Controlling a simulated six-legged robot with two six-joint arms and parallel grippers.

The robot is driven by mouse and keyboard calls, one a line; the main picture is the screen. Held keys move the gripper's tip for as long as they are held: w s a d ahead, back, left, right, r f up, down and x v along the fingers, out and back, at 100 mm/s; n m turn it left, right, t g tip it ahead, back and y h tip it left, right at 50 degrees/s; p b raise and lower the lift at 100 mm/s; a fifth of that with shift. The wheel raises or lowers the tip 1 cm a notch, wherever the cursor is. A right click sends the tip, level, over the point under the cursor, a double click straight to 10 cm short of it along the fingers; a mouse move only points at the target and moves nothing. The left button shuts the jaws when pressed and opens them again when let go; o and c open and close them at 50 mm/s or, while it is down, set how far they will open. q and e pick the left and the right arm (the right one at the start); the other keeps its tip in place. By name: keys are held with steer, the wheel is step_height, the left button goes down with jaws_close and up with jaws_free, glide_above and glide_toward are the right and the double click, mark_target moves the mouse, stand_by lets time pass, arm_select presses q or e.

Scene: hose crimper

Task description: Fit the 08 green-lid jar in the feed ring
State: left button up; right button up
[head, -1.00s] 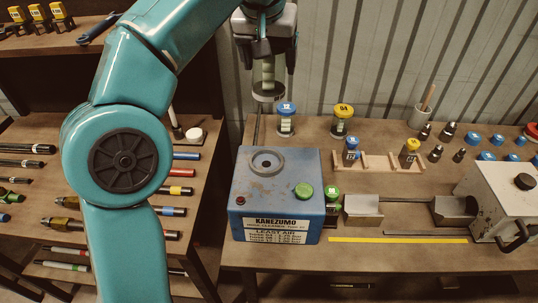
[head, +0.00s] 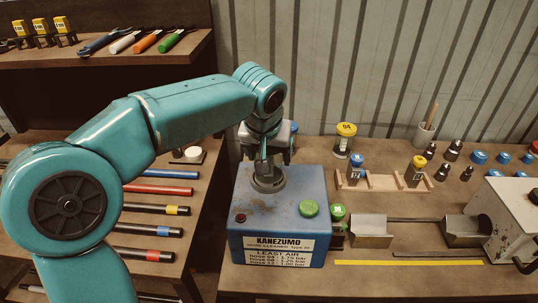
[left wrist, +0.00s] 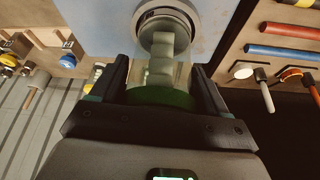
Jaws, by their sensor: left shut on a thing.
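My left gripper (head: 266,150) is shut on a clear jar with a green lid, right above the blue hose cleaner (head: 280,235). In the left wrist view the green lid (left wrist: 162,97) sits between the fingers and the clear jar body (left wrist: 161,62) points at the feed ring (left wrist: 167,30). In the head view the grey feed ring (head: 268,183) is on top of the cleaner, directly under the gripper. The jar's end is at or in the ring mouth; I cannot tell how deep. The number on the held lid is hidden. My right gripper is not in view.
The cleaner carries a green button (head: 309,208) and a red one (head: 240,218). A yellow-lid jar (head: 345,138) and a wooden rack (head: 381,181) stand behind. A blue lid shows partly behind the gripper.

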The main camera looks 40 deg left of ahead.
arm_select(q)
steer(key=shift+s+a, duration=0.15)
steer(key=shift+f, duration=0.2)
steer(key=o, duration=1.2)
steer(key=shift+c, duration=0.2)
steer(key=shift+r, duration=0.3)
steer(key=v, duration=1.1)
steer(key=shift+r+p, duration=0.35)
steer(key=shift+p, duration=0.05)
steer(key=shift+s, duration=0.15)
